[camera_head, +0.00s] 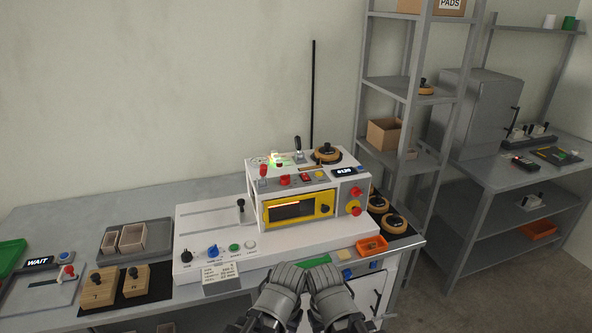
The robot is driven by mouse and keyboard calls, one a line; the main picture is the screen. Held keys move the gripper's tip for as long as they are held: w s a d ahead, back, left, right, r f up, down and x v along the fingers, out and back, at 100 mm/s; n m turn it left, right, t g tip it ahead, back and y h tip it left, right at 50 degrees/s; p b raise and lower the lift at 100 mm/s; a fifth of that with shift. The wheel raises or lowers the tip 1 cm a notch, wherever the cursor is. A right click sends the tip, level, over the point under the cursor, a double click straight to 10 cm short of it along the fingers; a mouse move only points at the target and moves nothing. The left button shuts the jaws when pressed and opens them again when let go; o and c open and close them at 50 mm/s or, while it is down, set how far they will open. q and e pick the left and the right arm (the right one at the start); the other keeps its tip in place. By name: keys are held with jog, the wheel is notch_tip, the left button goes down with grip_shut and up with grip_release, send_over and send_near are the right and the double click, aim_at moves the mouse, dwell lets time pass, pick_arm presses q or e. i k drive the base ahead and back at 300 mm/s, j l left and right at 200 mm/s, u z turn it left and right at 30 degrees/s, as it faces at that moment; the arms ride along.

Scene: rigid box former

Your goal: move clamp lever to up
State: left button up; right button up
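The box former (215,222) is a white machine on the bench with a yellow-framed window (297,207). Several levers show on it: a black-knobbed lever (240,206) standing on its low bed, a red-tipped lever (263,172) at the upper left of the tall part, and a black-handled lever (297,144) upright on top. I cannot read which is the clamp lever. My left gripper (290,276) and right gripper (322,276) are side by side at the bottom centre, in front of the machine and apart from all levers. Their fingertips are too unclear to tell open from shut.
An orange bin (371,245) sits at the bench's front right. Wooden blocks (98,288) lie on a dark mat at the left, near a grey tray (150,250) holding small boxes. A grey shelf rack (400,90) stands right of the machine.

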aim_at(264, 168)
jog(key=j+z, duration=0.35)
jog(key=j, duration=0.2)
jog(key=j+z, duration=0.35)
jog(key=j, duration=0.25)
jog(key=j+z, duration=0.15)
jog(key=j, duration=1.3)
jog(key=k, duration=0.05)
